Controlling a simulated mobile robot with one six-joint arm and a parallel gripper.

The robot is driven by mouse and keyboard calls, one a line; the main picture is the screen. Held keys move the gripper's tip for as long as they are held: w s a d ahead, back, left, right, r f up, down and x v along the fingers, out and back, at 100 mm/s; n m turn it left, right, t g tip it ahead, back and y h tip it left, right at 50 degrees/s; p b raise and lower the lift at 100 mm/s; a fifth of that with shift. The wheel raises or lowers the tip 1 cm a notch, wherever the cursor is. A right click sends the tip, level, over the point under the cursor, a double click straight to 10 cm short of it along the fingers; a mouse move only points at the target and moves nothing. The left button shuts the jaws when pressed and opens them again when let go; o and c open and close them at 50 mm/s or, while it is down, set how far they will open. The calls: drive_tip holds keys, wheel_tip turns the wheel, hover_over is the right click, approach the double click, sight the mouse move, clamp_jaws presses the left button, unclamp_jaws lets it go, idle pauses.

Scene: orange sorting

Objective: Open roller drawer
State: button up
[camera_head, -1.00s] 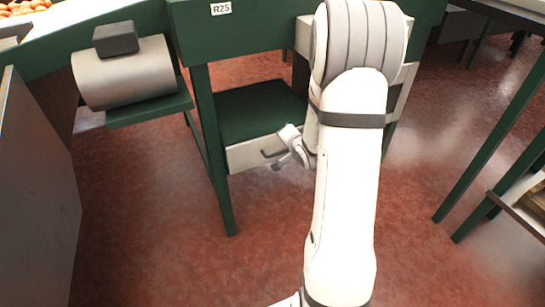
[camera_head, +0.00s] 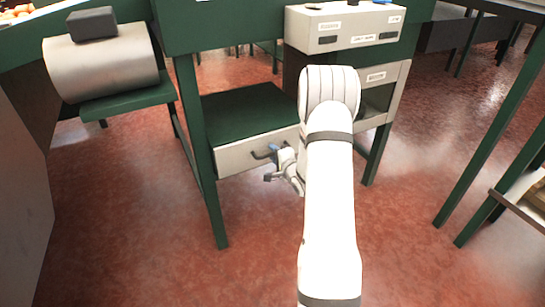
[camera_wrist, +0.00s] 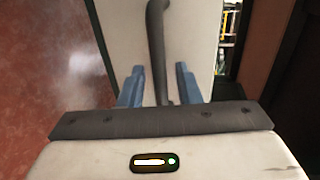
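The drawer (camera_head: 240,156) has a pale front under a green top, low between the green table legs. Its dark bar handle (camera_head: 262,154) sticks out from the front. In the wrist view, the handle (camera_wrist: 157,45) runs down the picture and passes between my two blue fingertips. My gripper (camera_wrist: 161,86) is open around the handle, with gaps visible on both sides. In the head view, my gripper (camera_head: 276,158) is at the handle, and my forearm hides the drawer's right end. I cannot tell whether the drawer is pulled out at all.
A metal cylinder (camera_head: 105,68) with a dark block (camera_head: 92,23) on top rests on a green side shelf (camera_head: 130,100). A green-legged table (camera_head: 490,110) stands farther right. The red floor in front is clear.

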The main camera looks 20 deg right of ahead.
drive_tip(key=shift+w+f, duration=0.1)
drive_tip(key=shift+w, duration=0.15)
clamp_jaws()
idle(0.3)
